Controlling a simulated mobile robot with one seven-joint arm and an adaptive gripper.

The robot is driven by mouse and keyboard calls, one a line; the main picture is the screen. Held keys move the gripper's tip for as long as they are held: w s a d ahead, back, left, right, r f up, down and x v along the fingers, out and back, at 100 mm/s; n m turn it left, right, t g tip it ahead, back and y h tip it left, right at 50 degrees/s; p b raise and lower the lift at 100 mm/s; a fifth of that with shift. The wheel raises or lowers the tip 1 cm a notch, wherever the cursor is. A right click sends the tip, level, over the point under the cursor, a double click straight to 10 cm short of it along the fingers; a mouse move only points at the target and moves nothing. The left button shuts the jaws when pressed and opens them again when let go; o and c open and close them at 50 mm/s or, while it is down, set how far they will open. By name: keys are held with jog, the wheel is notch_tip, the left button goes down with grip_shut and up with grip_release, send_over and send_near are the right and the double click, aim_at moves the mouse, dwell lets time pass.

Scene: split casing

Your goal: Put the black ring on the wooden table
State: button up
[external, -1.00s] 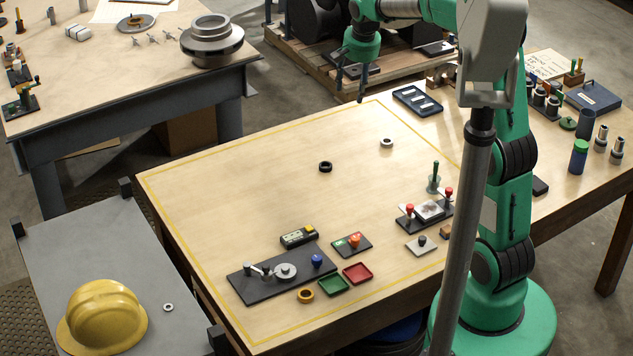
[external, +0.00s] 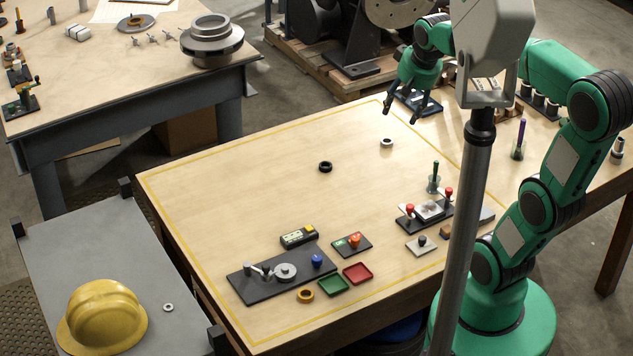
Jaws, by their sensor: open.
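The black ring (external: 325,167) lies flat on the wooden table (external: 240,200), inside the yellow border line, a little above the middle of the tabletop. My gripper (external: 401,115) is open and empty, fingers pointing down, above the far part of the table. It is to the right of the black ring and higher in the picture, clearly apart from it. A pale metal ring (external: 387,143) lies on the table just below my gripper in the picture.
Near the front stand a dark fixture plate (external: 268,283), green (external: 334,284) and red (external: 358,273) trays and a brass ring (external: 306,296). A red-knobbed fixture (external: 425,213) stands at right. A grey post crosses the view. The table left of the black ring is clear.

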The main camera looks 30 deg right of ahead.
jog(key=s+f+n+t, duration=0.1)
jog(key=s+f+n, duration=0.2)
jog(key=s, duration=1)
jog(key=shift+s+a+f, duration=0.25)
jog(key=shift+a, duration=0.1)
notch_tip(320, 180, down, 9)
jog(key=b, duration=0.9)
jog(key=shift+f, duration=0.15)
